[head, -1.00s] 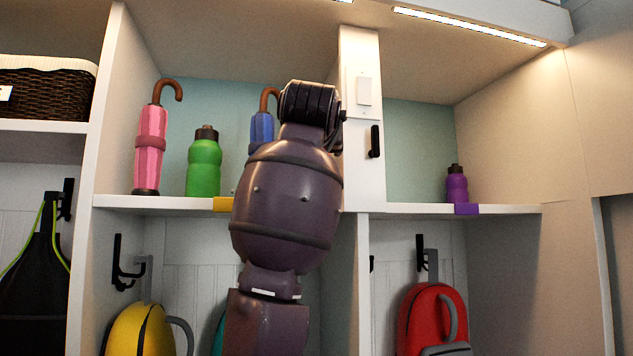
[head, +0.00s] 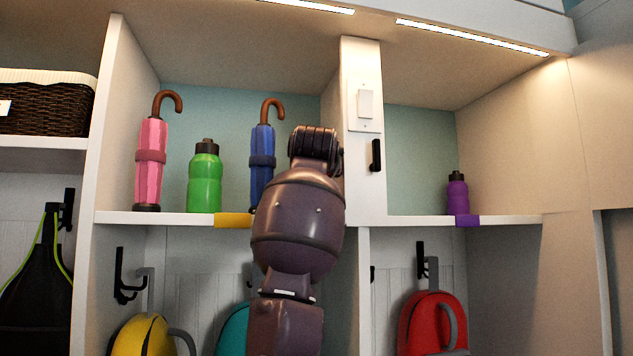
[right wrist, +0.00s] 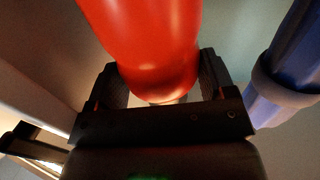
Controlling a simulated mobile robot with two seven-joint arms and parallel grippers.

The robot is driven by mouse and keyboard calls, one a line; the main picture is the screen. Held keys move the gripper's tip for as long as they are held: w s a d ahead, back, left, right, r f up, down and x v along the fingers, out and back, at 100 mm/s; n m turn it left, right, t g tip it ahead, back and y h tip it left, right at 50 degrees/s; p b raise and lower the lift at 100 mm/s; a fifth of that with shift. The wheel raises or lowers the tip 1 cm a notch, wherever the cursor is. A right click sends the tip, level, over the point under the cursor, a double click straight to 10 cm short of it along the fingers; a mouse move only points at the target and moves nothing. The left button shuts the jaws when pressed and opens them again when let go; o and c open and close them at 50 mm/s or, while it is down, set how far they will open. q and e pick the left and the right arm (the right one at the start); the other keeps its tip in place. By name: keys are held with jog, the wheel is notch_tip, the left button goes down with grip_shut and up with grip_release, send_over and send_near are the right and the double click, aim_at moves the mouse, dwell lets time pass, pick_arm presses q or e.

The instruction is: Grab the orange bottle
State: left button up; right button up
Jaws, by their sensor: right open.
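The orange bottle (right wrist: 150,40), glossy red-orange, fills the upper middle of the right wrist view. Its near end sits between the two black fingers of my right gripper (right wrist: 163,82), which is open around it. A narrow gap shows beside the right finger; I cannot tell whether the left finger touches. In the head view the bottle and the gripper's fingers are hidden behind my right arm, which reaches up to the middle shelf compartment. My left gripper is not in view.
A blue umbrella (head: 262,160) stands close to my arm and shows at the right wrist view's right side (right wrist: 290,65). A green bottle (head: 204,180) and pink umbrella (head: 150,165) stand further left. A divider (head: 362,140) is right of my arm; a purple bottle (head: 457,195) stands beyond it.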

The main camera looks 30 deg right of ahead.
jog(key=shift+w, duration=0.2)
jog(key=shift+c, duration=0.2)
jog(key=c, duration=0.6)
jog(key=shift+r, duration=0.1)
